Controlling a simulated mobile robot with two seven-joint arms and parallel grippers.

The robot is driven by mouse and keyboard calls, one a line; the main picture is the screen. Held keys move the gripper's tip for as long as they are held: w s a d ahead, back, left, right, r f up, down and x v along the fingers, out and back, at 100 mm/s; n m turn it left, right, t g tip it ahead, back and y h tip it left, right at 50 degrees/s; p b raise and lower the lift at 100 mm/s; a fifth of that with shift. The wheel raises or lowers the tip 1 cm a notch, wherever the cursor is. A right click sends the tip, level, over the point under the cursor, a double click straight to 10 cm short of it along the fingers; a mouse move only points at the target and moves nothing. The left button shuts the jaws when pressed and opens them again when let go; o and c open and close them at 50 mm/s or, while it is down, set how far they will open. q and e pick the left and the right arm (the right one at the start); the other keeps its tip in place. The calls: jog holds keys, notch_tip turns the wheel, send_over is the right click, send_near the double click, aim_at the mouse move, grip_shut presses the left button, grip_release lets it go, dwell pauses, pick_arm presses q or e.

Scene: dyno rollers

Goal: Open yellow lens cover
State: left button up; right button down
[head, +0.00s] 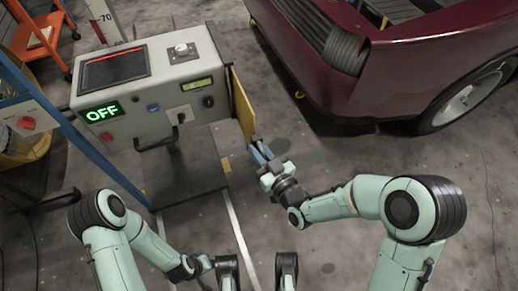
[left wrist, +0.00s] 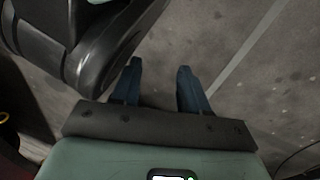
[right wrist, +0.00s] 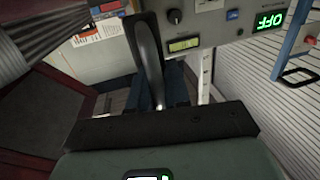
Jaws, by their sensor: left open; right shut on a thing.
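A yellow panel (head: 243,105), which I take for the lens cover, stands out from the right side of the grey console (head: 150,75). My right gripper (head: 260,153) is at the panel's lower end, with its blue fingers against it. My left gripper (left wrist: 158,66) is open and empty above bare floor in the left wrist view. Its fingers cannot be made out in the head view.
The console has a lit green OFF sign (head: 102,112), a knob (head: 181,50) and a front handle (head: 157,140). A blue post (head: 85,145) stands at left. A dark red car (head: 365,85) is at the upper right. The floor between is clear.

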jog(key=c, duration=1.2)
grip_release()
jog(key=shift+r, duration=0.15)
jog(key=shift+o, duration=0.2)
jog(key=shift+s+d, duration=0.2)
jog(key=shift+s, duration=0.15)
jog(key=p+v, duration=0.1)
jog(key=v, duration=0.6)
jog(key=shift+p, duration=0.3)
pick_arm(q)
jog(key=s+d+r+p, duration=0.1)
jog(key=d+r+p, duration=0.1)
jog(key=r, duration=0.2)
jog(key=s+d+r+g+h+p, duration=0.1)
jog(key=s+d+r+p, duration=0.1)
jog(key=r+p, duration=0.1)
jog(key=s+d+r+m+p, duration=0.1)
jog(key=s+d+r+p, duration=0.1)
jog(key=r, duration=0.3)
jog(key=shift+s+r+g+h+p, duration=0.15)
jog(key=shift+r+g+h+p, duration=0.15)
jog(key=shift+p, duration=0.1)
pick_arm(e)
jog(key=v, duration=0.5)
jog(key=shift+s+d, duration=0.15)
jog(key=shift+s, duration=0.1)
pick_arm(q)
jog(key=shift+f, duration=0.1)
